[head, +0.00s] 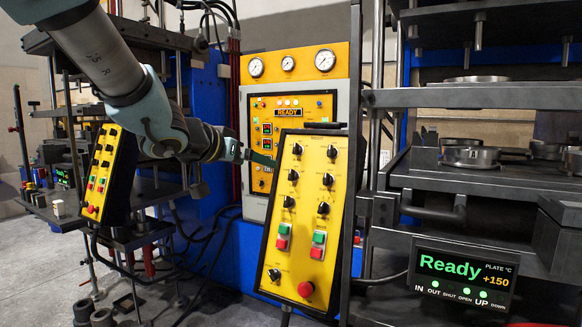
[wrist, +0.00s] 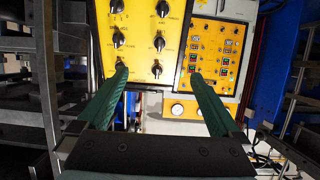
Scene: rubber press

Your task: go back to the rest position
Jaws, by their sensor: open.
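My gripper (head: 262,160) is in the middle of the head view, at the end of my arm reaching in from the upper left. It is beside the upper left edge of a yellow control panel (head: 300,205) with black knobs and red and green buttons. In the wrist view its two green fingers (wrist: 160,80) are spread wide apart with nothing between them. The same knob panel (wrist: 140,40) shows behind the fingers there. Whether a finger touches the panel cannot be told.
A press with dark plates (head: 480,95) and round metal moulds (head: 470,157) stands at the right. A display (head: 462,277) reads "Ready" and +150. A gauge cabinet (head: 290,65) is behind my gripper. A second yellow panel (head: 104,170) stands at the left. Bare floor (head: 40,280) shows lower left.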

